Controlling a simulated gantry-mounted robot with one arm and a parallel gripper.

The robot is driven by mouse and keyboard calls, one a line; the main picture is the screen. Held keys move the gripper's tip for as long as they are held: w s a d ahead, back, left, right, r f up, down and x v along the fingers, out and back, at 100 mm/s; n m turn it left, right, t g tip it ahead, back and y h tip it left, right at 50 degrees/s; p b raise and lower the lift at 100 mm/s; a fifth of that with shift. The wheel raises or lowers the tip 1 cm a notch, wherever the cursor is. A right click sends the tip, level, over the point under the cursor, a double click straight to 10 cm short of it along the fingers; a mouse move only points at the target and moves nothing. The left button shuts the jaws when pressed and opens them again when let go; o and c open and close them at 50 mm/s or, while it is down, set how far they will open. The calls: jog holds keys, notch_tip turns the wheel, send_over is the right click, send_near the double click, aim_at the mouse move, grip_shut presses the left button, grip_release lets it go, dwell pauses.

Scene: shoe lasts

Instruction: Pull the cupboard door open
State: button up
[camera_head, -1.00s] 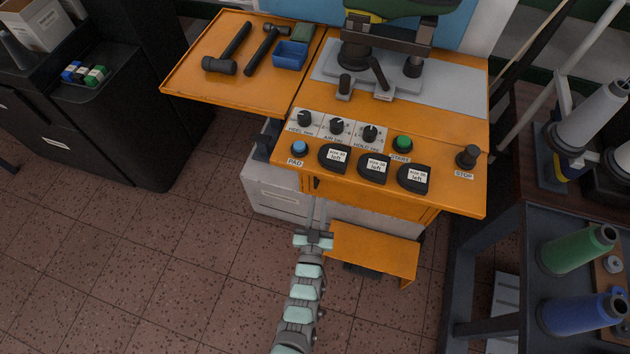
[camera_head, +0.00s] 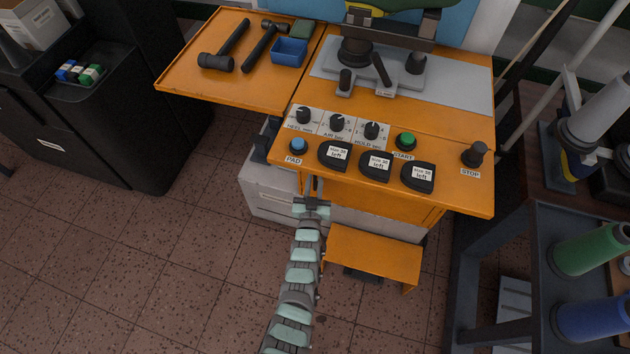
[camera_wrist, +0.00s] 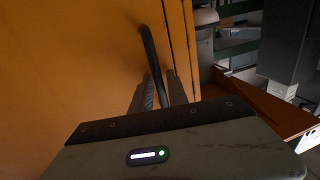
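The cupboard door (camera_wrist: 80,60) is an orange panel filling the left of the wrist view. It stands close to its frame at the right, with a narrow dark seam. A dark curved bar handle (camera_wrist: 147,42) stands out from it near that seam. My gripper (camera_wrist: 161,80) has its two grey fingers on either side of the handle, with a small gap seeming to show, so I take it as open. Whether a finger touches the handle is unclear. In the head view, my gripper (camera_head: 312,190) is at the bench's front below the blue PAD button; the handle is mostly hidden there.
The orange bench top (camera_head: 455,190) with knobs, buttons and black pads overhangs the gripper. An orange step (camera_head: 375,255) sticks out to its right. A grey drawer unit (camera_head: 270,195) stands behind to the left. The tiled floor at left is free.

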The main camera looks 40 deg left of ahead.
jog(key=shift+c, duration=0.4)
grip_shut()
jog(key=shift+f, duration=0.1)
dwell(0.9)
